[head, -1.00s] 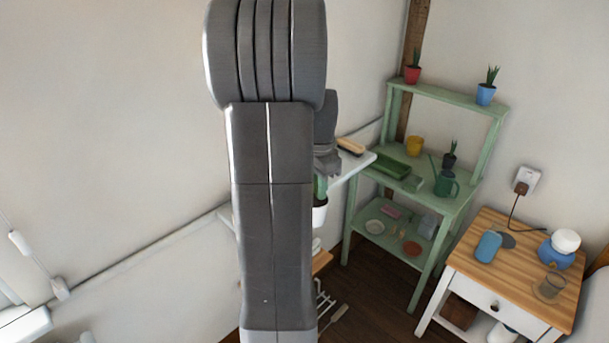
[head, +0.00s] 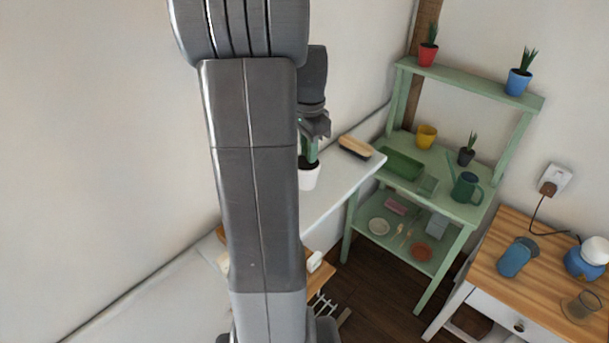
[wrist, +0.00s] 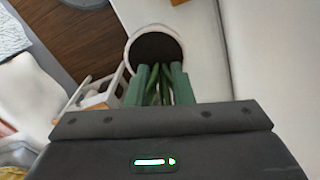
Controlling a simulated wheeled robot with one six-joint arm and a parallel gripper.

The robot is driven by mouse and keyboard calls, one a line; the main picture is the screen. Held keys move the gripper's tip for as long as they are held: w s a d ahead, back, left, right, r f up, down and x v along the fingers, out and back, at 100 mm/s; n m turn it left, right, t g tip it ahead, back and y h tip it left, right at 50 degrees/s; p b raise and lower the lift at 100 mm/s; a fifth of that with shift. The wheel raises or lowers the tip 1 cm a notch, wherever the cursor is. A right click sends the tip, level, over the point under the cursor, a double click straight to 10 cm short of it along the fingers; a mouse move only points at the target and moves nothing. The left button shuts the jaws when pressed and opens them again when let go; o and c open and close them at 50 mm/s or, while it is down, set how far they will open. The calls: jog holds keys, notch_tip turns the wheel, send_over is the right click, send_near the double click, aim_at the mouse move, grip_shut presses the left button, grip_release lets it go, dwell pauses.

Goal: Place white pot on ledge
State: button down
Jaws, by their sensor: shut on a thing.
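The white pot (head: 309,176) holds a green plant (head: 311,150) and hangs upright below my gripper (head: 312,138). My gripper is shut on the plant's green part, just above the rim. In the wrist view the white pot (wrist: 130,42) shows its round rim and dark soil, with green stems (wrist: 156,88) towards my gripper. The white ledge (head: 342,182) runs along the wall. The pot overlaps the ledge in the head view; I cannot tell whether it touches it. My arm hides part of the ledge.
A wooden brush (head: 355,147) lies towards the ledge's far end. A green plant stand (head: 455,205) with several pots and a watering can (head: 466,187) stands beyond. A wooden-topped bedside table (head: 500,250) is at right. A white rack (wrist: 97,92) stands below.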

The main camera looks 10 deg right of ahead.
aim_at(308, 173)
notch_tip(308, 173, down, 8)
jog(key=shift+r, duration=0.2)
jog(key=shift+s, duration=0.1)
jog(key=shift+f, duration=0.15)
jog(key=c, duration=1.3)
grip_release()
notch_tip(308, 173, up, 12)
jog(key=shift+r, duration=0.2)
